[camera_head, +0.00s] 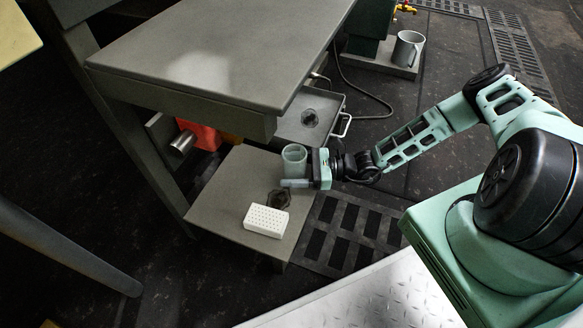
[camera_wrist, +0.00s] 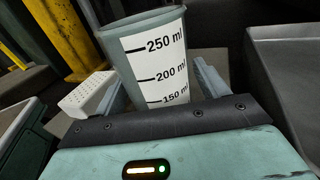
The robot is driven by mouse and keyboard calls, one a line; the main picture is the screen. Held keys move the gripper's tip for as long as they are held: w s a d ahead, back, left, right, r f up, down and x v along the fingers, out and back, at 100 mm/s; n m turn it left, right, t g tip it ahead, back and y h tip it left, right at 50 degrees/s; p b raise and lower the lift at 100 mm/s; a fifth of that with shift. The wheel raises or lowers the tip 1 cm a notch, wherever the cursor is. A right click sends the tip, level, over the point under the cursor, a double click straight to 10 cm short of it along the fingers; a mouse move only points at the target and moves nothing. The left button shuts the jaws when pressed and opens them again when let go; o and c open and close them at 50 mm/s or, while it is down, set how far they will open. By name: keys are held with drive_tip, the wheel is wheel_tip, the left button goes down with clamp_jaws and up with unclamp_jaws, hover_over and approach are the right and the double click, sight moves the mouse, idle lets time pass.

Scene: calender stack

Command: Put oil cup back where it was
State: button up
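The oil cup (camera_head: 294,158) is a grey-green, open-topped measuring cup, upright over the low shelf in the head view. In the wrist view the oil cup (camera_wrist: 150,55) shows a white scale with 150, 200 and 250 ml marks. My gripper (camera_head: 296,182) reaches in from the right, low on the cup. In the wrist view my gripper (camera_wrist: 166,88) has one finger on each side of the cup, with no clear gap, so it looks shut on it. The cup's base is hidden, so I cannot tell whether it touches the shelf.
The low shelf (camera_head: 225,205) has a dark stain (camera_head: 279,199) and a white perforated block (camera_head: 266,221). A grey tray (camera_head: 290,129) with a dark patch and a handle is behind. A large tabletop (camera_head: 215,50) overhangs the left. A grey mug (camera_head: 408,49) stands farther back.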

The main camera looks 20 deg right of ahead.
drive_tip(key=shift+r, duration=0.1)
drive_tip(key=shift+r, duration=0.25)
drive_tip(key=p+v, duration=0.4)
drive_tip(key=v, duration=0.8)
drive_tip(key=shift+d+f, duration=0.1)
drive_tip(key=shift+f, duration=0.05)
